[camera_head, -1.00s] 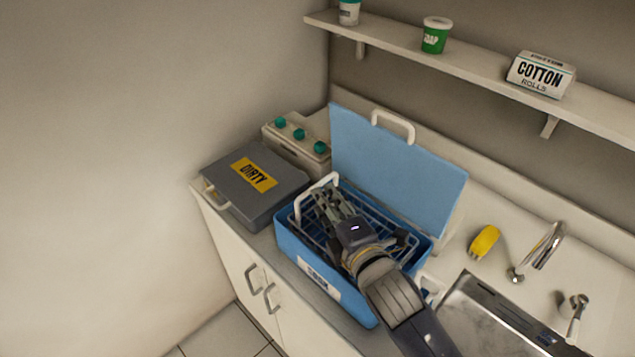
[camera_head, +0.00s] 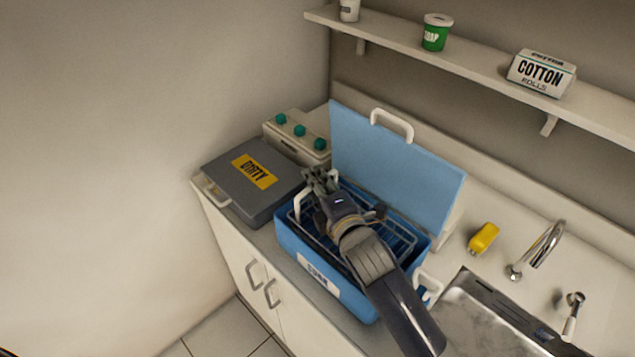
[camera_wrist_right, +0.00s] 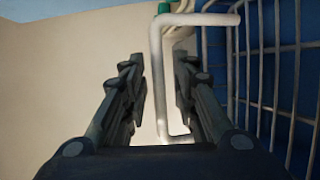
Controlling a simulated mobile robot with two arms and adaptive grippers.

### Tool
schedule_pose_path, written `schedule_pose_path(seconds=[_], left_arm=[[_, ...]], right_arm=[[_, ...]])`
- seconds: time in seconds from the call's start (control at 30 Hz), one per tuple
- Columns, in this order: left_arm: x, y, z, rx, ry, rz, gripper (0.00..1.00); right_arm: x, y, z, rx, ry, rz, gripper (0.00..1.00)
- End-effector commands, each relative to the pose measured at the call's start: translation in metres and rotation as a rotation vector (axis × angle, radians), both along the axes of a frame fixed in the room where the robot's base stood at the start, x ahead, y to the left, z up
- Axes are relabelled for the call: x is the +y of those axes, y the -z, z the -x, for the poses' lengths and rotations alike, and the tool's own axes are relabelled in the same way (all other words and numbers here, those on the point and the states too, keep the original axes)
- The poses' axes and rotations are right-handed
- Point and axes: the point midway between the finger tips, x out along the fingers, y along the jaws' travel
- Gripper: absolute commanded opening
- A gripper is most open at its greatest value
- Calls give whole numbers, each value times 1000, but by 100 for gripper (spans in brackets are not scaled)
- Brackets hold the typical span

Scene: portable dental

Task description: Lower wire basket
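The wire basket (camera_head: 402,238) sits inside the open blue box (camera_head: 285,239). A white handle (camera_head: 298,206) rises at the basket's left end. My right gripper (camera_head: 318,178) is above that end of the box, and its arm hides part of the basket. In the right wrist view, the right gripper's fingers (camera_wrist_right: 160,85) are apart. The white handle (camera_wrist_right: 156,70) shows in the gap between them, and I cannot tell if they touch it. The basket's wires (camera_wrist_right: 262,70) are at the right there. My left gripper is not in view.
The blue lid (camera_head: 395,160) stands open behind. A grey box marked DIRTY (camera_head: 235,198) is at the left, with a device with green knobs (camera_head: 298,143) behind it. A yellow object (camera_head: 483,239), faucet (camera_head: 540,245) and sink (camera_head: 470,310) are at the right.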

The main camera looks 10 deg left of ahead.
Motion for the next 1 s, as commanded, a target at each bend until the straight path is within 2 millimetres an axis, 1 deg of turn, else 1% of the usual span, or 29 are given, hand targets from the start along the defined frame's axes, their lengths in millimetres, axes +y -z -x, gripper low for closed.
schedule_pose_path(seconds=[0.03,0.07,0.1,0.27,0.37,0.53,0.63,0.93,0.97,1.0], left_arm=[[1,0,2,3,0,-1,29],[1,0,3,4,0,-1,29],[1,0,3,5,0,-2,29],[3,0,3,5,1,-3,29],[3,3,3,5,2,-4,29],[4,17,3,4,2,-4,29],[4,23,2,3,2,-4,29],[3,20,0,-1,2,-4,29],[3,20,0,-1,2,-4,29],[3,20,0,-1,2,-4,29]], right_arm=[[0,0,0,0,0,0,9],[0,0,0,0,0,0,3],[0,0,0,0,0,0,0],[0,0,0,1,0,1,0],[0,6,0,1,1,1,0],[-1,31,0,4,2,6,0],[-1,42,0,4,1,7,0],[-1,42,0,5,1,3,0],[-1,41,0,5,1,3,15],[-1,41,0,5,1,3,25]])
